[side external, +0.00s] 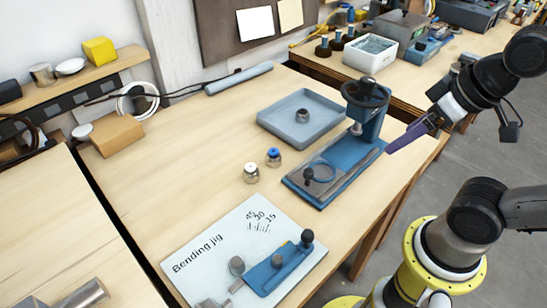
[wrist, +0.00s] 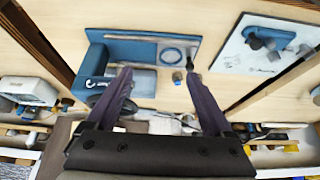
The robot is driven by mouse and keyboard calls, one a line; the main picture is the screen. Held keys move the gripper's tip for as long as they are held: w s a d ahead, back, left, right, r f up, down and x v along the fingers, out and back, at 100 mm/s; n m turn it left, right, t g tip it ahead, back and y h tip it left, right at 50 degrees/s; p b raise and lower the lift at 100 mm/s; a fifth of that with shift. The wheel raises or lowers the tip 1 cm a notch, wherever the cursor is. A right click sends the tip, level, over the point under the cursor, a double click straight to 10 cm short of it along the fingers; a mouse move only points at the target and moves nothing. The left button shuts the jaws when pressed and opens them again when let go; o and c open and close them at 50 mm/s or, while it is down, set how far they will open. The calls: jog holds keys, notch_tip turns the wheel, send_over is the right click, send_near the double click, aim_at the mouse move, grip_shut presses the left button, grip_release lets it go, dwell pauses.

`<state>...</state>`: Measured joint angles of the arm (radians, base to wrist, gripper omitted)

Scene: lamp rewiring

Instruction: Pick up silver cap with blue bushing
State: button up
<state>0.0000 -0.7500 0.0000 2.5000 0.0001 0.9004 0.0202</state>
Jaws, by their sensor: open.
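The silver cap with blue bushing (side external: 273,157) stands upright on the wooden table, left of the blue press. A small blue-topped piece (wrist: 177,77) that looks like this cap shows between the fingers in the wrist view, beyond their tips and close to the right one. My gripper (side external: 398,139) has purple fingers and is raised right of the press, well away from the cap. In the wrist view my gripper (wrist: 160,78) is open, its fingers spread, with nothing between them.
A similar cap with a white top (side external: 251,173) stands just beside the blue one. The blue press (side external: 335,165) with its dark wheel stands between my gripper and the caps. A grey-blue tray (side external: 272,123) holds a metal part (side external: 302,116). The bending jig board (side external: 205,262) lies in front.

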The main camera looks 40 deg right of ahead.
jog(key=w+a+r+m+y, duration=0.1)
jog(key=w+a+r+m, duration=0.1)
jog(key=w+r+m, duration=0.4)
jog(key=m+g+y, duration=0.3)
jog(key=m+g, duration=0.1)
jog(key=m, duration=0.7)
send_over(276, 149)
jog(key=s+d, duration=0.3)
jog(key=d, duration=0.1)
notch_tip(276, 149, down, 5)
jog(key=shift+m+g, duration=0.4)
jog(key=shift+g, duration=0.4)
jog(key=w+x, duration=0.1)
jog(key=x, duration=0.5)
jog(key=w+d+x, duration=0.1)
jog(key=x, duration=0.5)
jog(key=w+d+f+x, duration=0.1)
jog(key=x, duration=0.6)
jog(key=shift+d, duration=0.15)
jog(key=shift+r+y, duration=0.1)
jog(key=shift+y, duration=0.2)
grip_shut()
